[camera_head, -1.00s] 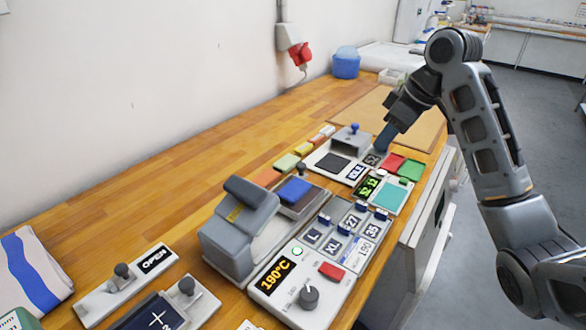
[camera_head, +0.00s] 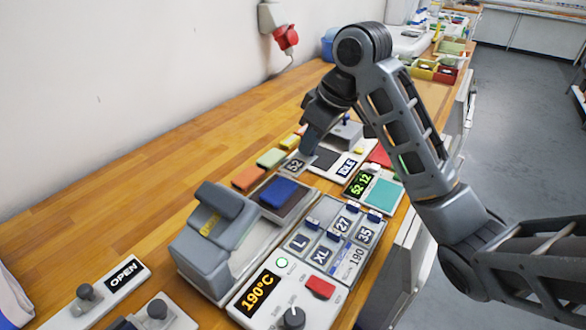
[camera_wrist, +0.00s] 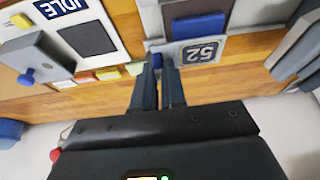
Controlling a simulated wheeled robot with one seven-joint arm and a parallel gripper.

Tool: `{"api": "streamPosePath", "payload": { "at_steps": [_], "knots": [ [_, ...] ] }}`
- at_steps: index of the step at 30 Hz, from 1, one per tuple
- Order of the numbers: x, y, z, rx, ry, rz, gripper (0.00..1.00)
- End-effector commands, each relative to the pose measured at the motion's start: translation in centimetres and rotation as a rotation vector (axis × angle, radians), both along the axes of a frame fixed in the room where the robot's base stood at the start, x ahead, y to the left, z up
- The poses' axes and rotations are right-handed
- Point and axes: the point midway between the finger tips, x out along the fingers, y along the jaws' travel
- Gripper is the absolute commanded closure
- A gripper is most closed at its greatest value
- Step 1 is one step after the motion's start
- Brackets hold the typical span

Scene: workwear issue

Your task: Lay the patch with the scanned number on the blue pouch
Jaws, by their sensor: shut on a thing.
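My gripper (camera_head: 307,150) is shut on the blue tab of a small grey patch marked 52 (camera_head: 295,166). The patch also shows at the fingertips in the wrist view (camera_wrist: 200,52), with its number upside down. The blue pouch (camera_head: 280,191) lies flat on the dark bed of the grey press; it also shows in the wrist view (camera_wrist: 198,24). The patch is held beside the pouch, on its far side in the head view, and does not cover it. A green-lit display (camera_head: 362,184) reads 52 12. The exact height of the patch is unclear.
The grey press (camera_head: 212,240) has its head raised beside the pouch. A control box (camera_head: 290,296) shows 190°C. A tray holds patches L, XL, 27 and 35 (camera_head: 365,235). The IDLE device (camera_head: 347,166) stands behind. Bare wood (camera_head: 160,170) lies along the wall.

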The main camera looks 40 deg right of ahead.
Motion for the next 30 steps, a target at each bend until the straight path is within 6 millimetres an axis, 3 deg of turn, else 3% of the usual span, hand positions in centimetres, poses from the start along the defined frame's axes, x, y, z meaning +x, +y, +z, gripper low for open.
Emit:
{"api": "streamPosePath", "payload": {
  "at_steps": [3,9,14,21,30],
  "knots": [
    [1.4,1.2,-1.5,0.000,0.001,0.004,1.00],
    [2.6,2.1,-2.2,0.000,0.000,0.000,1.00],
    [2.7,2.2,-2.9,0.001,0.001,-0.001,1.00],
    [2.6,2.1,-5.9,0.002,0.004,-0.002,1.00],
    [2.7,2.1,-6.2,0.000,0.001,0.000,1.00]
  ]
}}
